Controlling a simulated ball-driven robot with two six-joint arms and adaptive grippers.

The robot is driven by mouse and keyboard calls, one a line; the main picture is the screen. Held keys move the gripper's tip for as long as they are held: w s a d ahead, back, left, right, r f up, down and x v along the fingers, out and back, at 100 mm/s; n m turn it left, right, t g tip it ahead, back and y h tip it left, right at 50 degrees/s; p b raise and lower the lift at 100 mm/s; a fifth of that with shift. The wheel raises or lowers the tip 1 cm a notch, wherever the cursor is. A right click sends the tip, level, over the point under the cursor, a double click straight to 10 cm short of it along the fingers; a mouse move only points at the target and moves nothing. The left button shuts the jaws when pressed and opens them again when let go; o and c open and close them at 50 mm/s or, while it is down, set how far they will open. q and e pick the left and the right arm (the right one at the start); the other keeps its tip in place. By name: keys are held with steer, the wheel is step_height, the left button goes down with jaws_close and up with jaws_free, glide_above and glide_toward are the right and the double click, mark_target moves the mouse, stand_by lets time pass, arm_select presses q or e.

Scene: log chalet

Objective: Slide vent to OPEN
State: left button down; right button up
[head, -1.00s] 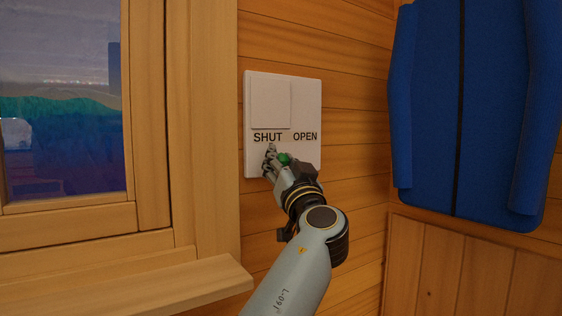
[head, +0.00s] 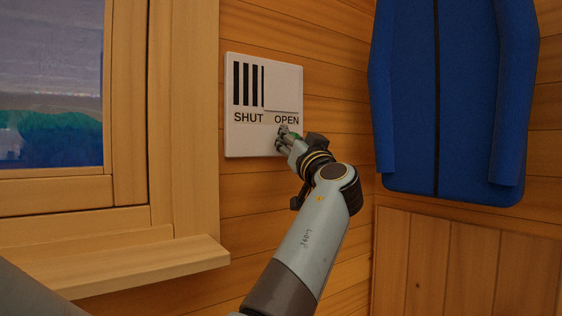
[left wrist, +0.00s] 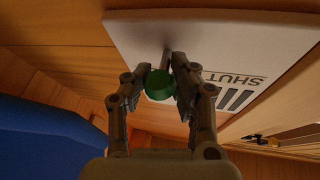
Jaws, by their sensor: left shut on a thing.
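The white vent plate (head: 245,143) is on the log wall, with SHUT at its left and OPEN at its right. Dark slots (head: 248,84) are uncovered above SHUT. The slide cover (head: 283,90) stands on the right, above OPEN. My left gripper (head: 287,136) is just below OPEN. In the left wrist view its two fingers (left wrist: 162,80) are closed around the green knob (left wrist: 159,85), near the plate (left wrist: 145,35). In the head view the fingers mostly hide the knob. My right gripper is not in view.
A window (head: 50,75) with a wooden frame and a protruding sill (head: 150,267) is to the left. A blue garment (head: 455,100) hangs on the wall to the right. The log wall between plate and garment is bare.

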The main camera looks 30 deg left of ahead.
arm_select(q)
steer(key=shift+w+d+f, duration=0.2)
steer(key=shift+w+f, duration=0.2)
steer(key=shift+f, duration=0.05)
steer(key=shift+r, duration=0.15)
steer(key=shift+s, duration=0.1)
steer(key=c, duration=1.6)
jaws_free()
steer(key=o, duration=0.6)
steer(key=shift+d+r, duration=0.15)
steer(key=shift+d, duration=0.05)
steer(key=shift+a, duration=0.1)
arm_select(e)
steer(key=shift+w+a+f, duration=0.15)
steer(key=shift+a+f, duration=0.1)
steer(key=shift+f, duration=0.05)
arm_select(q)
steer(key=shift+r, duration=0.15)
step_height(320, 180, up, 10)
steer(key=shift+f, duration=0.1)
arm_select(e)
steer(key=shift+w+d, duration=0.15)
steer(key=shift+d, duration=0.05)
